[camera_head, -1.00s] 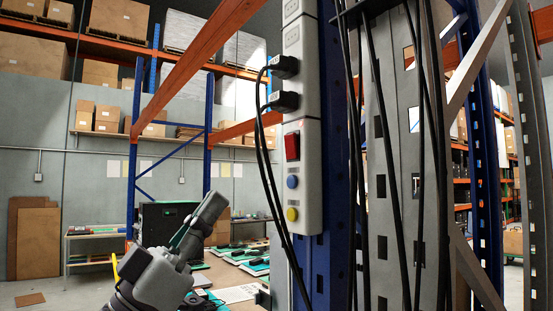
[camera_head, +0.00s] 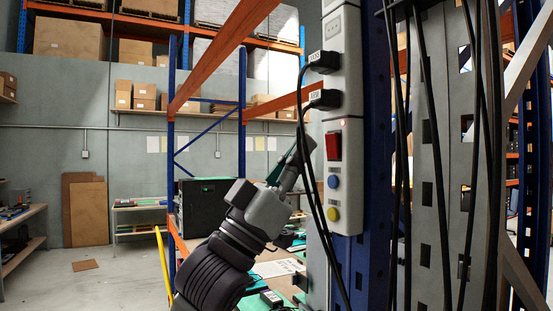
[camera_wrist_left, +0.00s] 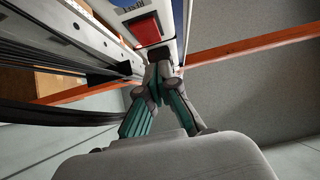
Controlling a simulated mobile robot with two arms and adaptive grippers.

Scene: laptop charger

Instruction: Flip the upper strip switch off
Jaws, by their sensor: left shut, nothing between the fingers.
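The power strip (camera_head: 343,200) is a grey vertical bar fixed to a blue rack post. Its red switch (camera_head: 333,146) sits above a blue button (camera_head: 333,181) and a yellow button (camera_head: 333,214). In the left wrist view the red switch (camera_wrist_left: 145,29) shows large, just beyond the fingertips. My left gripper (camera_head: 300,150) is shut and empty, pointing up and right. Its tips are just left of the strip, close to the red switch, behind the black cables. In the left wrist view the left gripper (camera_wrist_left: 158,68) has its fingertips together below the switch; contact cannot be told. My right gripper is not in view.
Two black plugs (camera_head: 324,61) sit in the strip, and their cables (camera_head: 308,180) hang down in front of my left fingers. More dark cables run down the grey post (camera_head: 430,190) at right. A workbench with a black box (camera_head: 203,205) stands behind.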

